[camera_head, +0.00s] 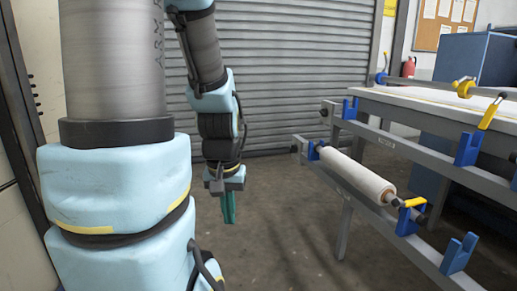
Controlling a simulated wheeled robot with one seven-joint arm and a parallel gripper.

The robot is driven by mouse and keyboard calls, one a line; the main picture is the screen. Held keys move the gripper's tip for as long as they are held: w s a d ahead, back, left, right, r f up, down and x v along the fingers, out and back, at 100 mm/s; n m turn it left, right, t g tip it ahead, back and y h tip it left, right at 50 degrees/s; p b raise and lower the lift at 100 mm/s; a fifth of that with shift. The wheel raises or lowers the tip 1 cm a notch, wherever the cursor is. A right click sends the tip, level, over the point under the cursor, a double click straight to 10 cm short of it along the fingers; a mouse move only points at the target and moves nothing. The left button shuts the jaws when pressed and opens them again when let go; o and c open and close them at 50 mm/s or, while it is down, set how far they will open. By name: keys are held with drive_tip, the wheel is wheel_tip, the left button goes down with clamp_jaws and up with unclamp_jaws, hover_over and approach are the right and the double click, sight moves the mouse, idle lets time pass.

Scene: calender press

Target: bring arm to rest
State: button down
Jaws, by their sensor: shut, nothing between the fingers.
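My gripper (229,207) hangs at the end of my arm, pointing down, left of the middle of the head view. Its teal fingers are together and nothing shows between them. It is in free air over the concrete floor, apart from the rack on the right. My arm bends down from the top of the view, with a large grey and light blue link filling the left side.
A white roll (357,175) lies in blue cradles on the grey rack (400,158) at right. An empty blue cradle (458,254) is at lower right. A white-topped table (430,104) stands behind. A closed roller shutter (290,75) is at the back. Floor (285,235) between is clear.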

wheel_tip(320, 180, up, 20)
drive_tip(key=p, duration=1.8)
drive_tip(key=shift+r, duration=0.25)
